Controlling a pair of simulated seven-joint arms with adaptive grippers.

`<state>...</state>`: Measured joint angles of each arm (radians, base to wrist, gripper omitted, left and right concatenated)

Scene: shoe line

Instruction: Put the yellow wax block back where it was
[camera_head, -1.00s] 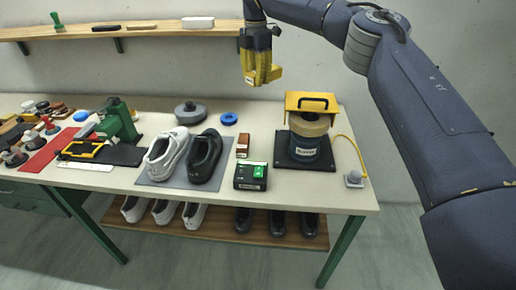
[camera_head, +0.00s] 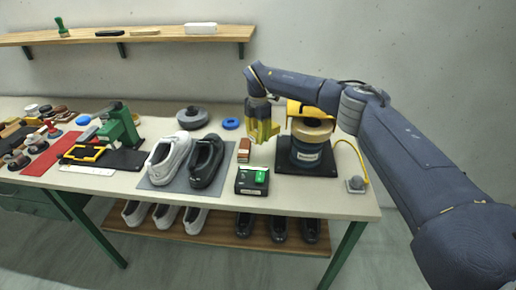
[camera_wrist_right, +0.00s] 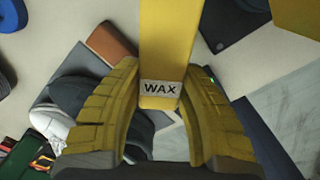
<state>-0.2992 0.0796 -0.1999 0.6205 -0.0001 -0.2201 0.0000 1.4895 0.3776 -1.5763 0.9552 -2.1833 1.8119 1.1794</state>
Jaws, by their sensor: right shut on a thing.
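The yellow wax block (camera_wrist_right: 166,50) carries a WAX label and shows between the yellow fingers in the right wrist view. My right gripper (camera_head: 262,135) is shut on it and points down above the table's back right part. The yellow block and yellow fingers are hard to tell apart there. My left gripper is not in view.
A wall shelf (camera_head: 70,38) holds a green-handled tool, several blocks and a bare stretch at its right. A brown block (camera_head: 244,150) and a black box with a green top (camera_head: 251,181) stand near the gripper. Shoes (camera_head: 206,160) lie on a grey mat to the left.

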